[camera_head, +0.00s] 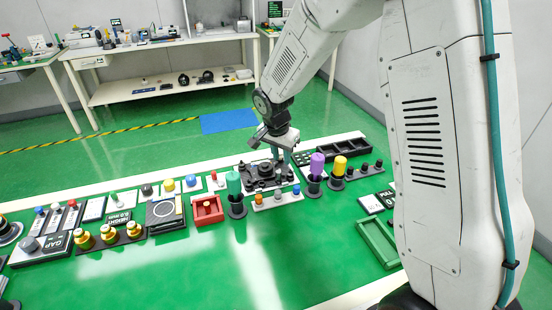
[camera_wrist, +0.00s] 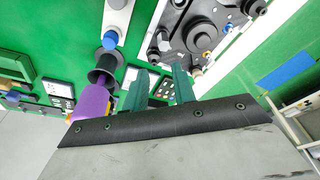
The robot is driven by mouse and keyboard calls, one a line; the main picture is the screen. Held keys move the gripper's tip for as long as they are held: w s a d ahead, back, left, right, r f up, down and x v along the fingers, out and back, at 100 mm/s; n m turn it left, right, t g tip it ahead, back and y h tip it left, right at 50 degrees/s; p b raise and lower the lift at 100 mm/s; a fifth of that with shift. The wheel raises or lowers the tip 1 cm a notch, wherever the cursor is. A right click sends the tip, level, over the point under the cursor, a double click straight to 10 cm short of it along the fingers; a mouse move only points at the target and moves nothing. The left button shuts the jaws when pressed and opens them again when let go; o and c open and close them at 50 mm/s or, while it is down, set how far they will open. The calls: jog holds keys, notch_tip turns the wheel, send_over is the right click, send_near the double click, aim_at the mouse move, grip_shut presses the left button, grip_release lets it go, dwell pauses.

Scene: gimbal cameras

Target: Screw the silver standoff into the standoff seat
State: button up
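My gripper (camera_head: 277,152) hangs above a black fixture (camera_head: 252,184) with several round posts, at the back middle of the green bench. The fixture also shows at upper right in the wrist view (camera_wrist: 190,20). There, the two teal fingers of my gripper (camera_wrist: 161,84) stand apart, with nothing visible between them, and lie below and left of the fixture. Small grey and brass-coloured round parts (camera_wrist: 206,55) show at the fixture's near edge. I cannot tell which part is the silver standoff or which is the standoff seat.
Black cups with a purple-handled tool (camera_head: 317,164) and a yellow-handled tool (camera_head: 340,165) stand right of the fixture. A teal-handled tool (camera_head: 234,183) stands left of it. A red box (camera_head: 207,210) is further left.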

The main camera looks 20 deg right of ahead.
aim_at(278, 172)
jog(key=shift+w+a+r+n+y, duration=0.15)
jog(key=shift+a+n+y, duration=0.25)
jog(key=shift+a+n, duration=0.1)
jog(key=shift+n, duration=0.3)
jog(key=f, duration=0.7)
jog(key=shift+w+d+f, duration=0.2)
jog(key=shift+w+f, duration=0.05)
jog(key=shift+f, duration=0.15)
grip_shut()
